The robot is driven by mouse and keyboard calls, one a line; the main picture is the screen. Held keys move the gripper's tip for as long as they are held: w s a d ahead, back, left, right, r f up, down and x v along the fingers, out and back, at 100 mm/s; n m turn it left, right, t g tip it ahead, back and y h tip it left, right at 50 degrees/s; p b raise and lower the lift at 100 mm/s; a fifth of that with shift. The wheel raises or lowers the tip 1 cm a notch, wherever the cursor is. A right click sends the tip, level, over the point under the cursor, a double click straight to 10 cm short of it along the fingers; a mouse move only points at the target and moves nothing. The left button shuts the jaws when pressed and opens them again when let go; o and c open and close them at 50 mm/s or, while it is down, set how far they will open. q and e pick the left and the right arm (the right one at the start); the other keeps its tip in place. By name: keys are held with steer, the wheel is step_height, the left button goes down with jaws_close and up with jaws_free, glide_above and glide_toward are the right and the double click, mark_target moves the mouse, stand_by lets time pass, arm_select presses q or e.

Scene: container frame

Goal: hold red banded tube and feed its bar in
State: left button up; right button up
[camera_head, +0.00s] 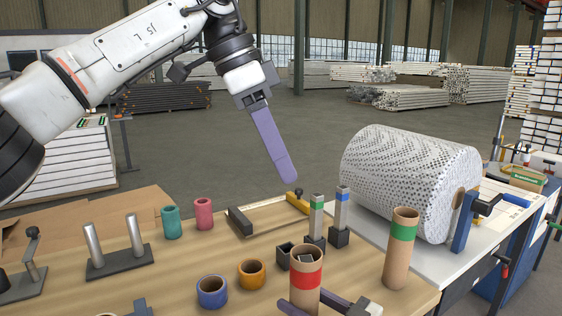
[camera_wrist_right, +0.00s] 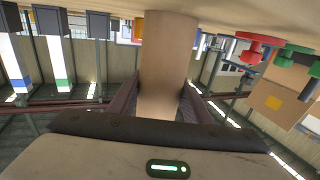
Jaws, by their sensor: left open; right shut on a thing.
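The red banded tube (camera_head: 306,279) is brown cardboard and stands upright at the front of the bench in the head view. A grey end, apparently of a bar, shows inside its mouth. My right gripper (camera_head: 314,304) is shut around its lower part. In the right wrist view the plain lower tube (camera_wrist_right: 165,60) stands between the fingers; its band is out of sight there. My left gripper (camera_head: 287,180) is open and empty in the air, above and slightly left of the tube. Its fingers overlap edge-on. A dark square holder (camera_head: 284,252) stands just behind the tube.
Green-banded (camera_head: 317,220) and blue-banded (camera_head: 341,214) bars stand in dark holders behind the tube. A green banded tube (camera_head: 399,258) stands to the right, beside a large white roll (camera_head: 405,175). Blue (camera_head: 212,292) and orange (camera_head: 252,274) rings lie to the left.

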steer(key=o, duration=1.2)
steer(key=shift+o, duration=0.2)
